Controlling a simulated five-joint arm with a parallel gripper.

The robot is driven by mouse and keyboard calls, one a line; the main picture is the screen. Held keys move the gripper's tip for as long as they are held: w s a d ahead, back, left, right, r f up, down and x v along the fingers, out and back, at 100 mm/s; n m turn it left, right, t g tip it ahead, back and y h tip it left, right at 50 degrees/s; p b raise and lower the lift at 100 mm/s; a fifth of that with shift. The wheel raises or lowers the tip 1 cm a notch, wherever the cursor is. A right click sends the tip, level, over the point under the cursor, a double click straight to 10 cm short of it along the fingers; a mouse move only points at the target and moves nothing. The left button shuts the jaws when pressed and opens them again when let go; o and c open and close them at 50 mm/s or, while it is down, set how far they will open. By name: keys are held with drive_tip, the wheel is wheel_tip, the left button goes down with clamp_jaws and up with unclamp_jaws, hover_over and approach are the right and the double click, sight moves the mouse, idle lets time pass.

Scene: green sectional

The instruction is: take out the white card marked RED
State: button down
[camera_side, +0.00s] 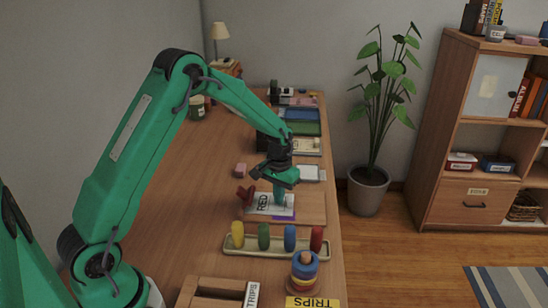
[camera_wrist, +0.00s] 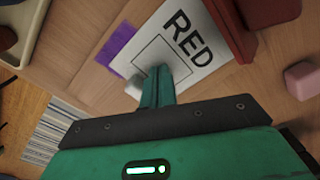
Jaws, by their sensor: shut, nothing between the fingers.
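The white card marked RED (camera_side: 262,204) lies flat on a wooden board (camera_side: 312,210) on the desk. In the wrist view the card (camera_wrist: 178,38) shows black letters and a drawn rectangle. A purple piece (camera_wrist: 118,46) shows along one edge of it, partly covered. My gripper (camera_side: 279,199) points down over the card's right part, and its fingers (camera_wrist: 157,82) are shut and empty. They hide a bit of the card's edge; I cannot tell whether they touch it. A dark red object (camera_side: 244,195) stands at the card's left end.
A tray with several coloured pegs (camera_side: 275,251) lies in front of the board, with a ring stack (camera_side: 304,270) nearer. A pink block (camera_side: 240,169) sits behind the board. Boxes and trays (camera_side: 302,128) fill the far end. The desk's left part (camera_side: 180,190) is clear.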

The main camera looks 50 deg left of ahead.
sight(298, 206)
drive_tip(key=shift+r, duration=0.15)
drive_tip(key=shift+w+d, duration=0.45)
idle(0.6)
drive_tip(key=shift+w+d, duration=0.3)
drive_tip(key=shift+w+d, duration=0.2)
drive_tip(key=shift+d, duration=0.05)
drive_tip(key=shift+w+d, duration=0.5)
drive_tip(key=shift+w, duration=0.05)
drive_tip(key=shift+w+d, duration=0.2)
drive_tip(key=shift+w+d, duration=0.35)
wheel_tip(298, 206, up, 7)
drive_tip(key=shift+s+a, duration=0.25)
idle(0.9)
